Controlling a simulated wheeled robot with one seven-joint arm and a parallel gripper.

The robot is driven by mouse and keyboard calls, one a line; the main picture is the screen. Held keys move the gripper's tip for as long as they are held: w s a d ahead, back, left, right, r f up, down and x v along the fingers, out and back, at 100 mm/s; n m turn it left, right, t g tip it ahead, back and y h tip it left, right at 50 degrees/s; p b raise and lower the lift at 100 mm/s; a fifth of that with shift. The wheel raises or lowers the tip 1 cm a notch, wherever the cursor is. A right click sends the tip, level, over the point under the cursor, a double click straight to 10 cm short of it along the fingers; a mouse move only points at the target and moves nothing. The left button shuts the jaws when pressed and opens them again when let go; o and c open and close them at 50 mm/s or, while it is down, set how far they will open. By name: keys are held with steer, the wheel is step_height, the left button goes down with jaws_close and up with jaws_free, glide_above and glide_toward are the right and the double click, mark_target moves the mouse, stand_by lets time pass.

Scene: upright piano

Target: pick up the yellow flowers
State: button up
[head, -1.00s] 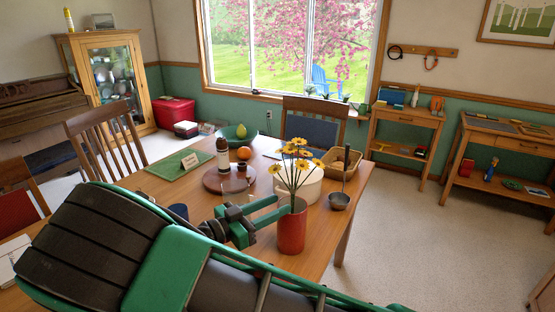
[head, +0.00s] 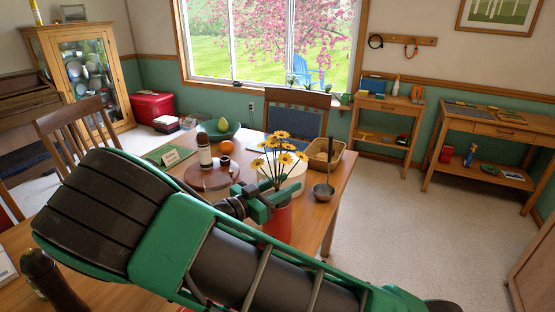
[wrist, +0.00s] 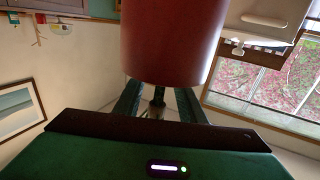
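The yellow flowers (head: 279,148) stand on green stems in a red vase (head: 279,222) near the front right of the wooden table. My gripper (head: 271,198) is at the lower stems, close to the vase's top, in the head view. Its two green fingers look apart. In the wrist view the red vase (wrist: 175,40) fills the top middle and hides the fingertips; the parted fingers (wrist: 158,98) show below it. I cannot tell whether the stems are between the fingers. My arm hides part of the vase.
A white round container (head: 292,180), a ladle (head: 323,191) and a wicker basket (head: 325,158) stand close behind and right of the vase. A brown-and-white bottle (head: 204,150) stands on a round board (head: 195,176). Floor to the right is clear.

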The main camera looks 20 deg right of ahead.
steer(key=shift+w+d, duration=0.15)
steer(key=shift+d, duration=0.25)
jaws_close()
steer(key=shift+r, duration=0.1)
